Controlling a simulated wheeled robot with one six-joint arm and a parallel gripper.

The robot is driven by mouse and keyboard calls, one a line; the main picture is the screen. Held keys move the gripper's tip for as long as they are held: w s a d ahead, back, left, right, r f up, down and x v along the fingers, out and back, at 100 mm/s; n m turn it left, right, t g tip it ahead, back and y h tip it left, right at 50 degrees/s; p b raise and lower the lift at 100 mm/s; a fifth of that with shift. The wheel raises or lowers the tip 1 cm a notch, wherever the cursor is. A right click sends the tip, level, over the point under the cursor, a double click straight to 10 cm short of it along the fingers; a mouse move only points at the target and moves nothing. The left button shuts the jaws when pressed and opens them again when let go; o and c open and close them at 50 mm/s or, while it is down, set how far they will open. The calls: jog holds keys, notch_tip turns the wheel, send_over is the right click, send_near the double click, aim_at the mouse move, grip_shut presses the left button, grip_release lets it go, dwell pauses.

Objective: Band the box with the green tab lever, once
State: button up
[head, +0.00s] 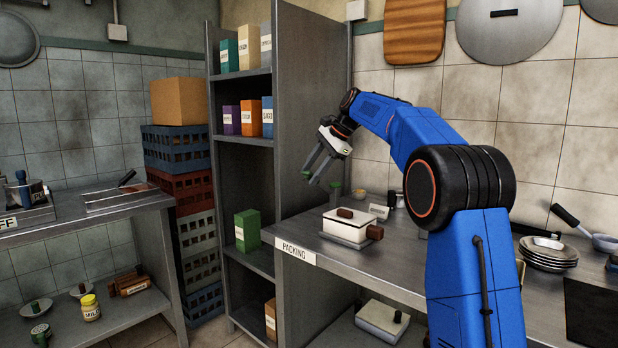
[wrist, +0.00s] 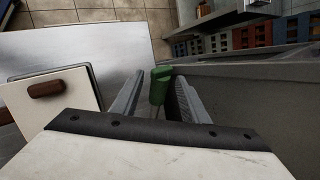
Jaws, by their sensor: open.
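The green tab lever (wrist: 159,86) shows in the wrist view between my two fingers, close to the fingertips, with a thin stem under it. My gripper (head: 320,178) is open, with one finger on each side of the tab in the wrist view (wrist: 157,92); I cannot tell whether either touches it. A bit of green shows at one fingertip in the head view. The pale box (head: 350,236) with a brown handle on top sits on a grey plate on the packing counter (head: 400,272). The box also shows at left in the wrist view (wrist: 75,110).
A tall grey shelf unit (head: 312,120) stands left of my gripper, beside the counter. A brown knob (head: 375,232) is at the box's right side. Stacked plates (head: 548,256) are at the right.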

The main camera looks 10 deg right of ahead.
jog(key=shift+x, duration=1.05)
grip_shut()
jog(key=shift+s+a+f+h, duration=0.35)
jog(key=shift+a+f+h, duration=0.05)
jog(key=shift+f, duration=0.15)
jog(key=shift+s+a+f+n+t+h, duration=0.25)
jog(key=shift+f+t+h, duration=0.4)
jog(key=shift+f, duration=0.5)
jog(key=shift+s+a+f+n+t+h, duration=0.1)
jog(key=shift+a+f+n+t+h, duration=0.2)
jog(key=shift+f+t+h, duration=0.6)
jog(key=shift+s+a+f+n+t+h, duration=0.15)
jog(key=shift+f+n+t+h, duration=0.2)
jog(key=shift+f, duration=1.15)
grip_release()
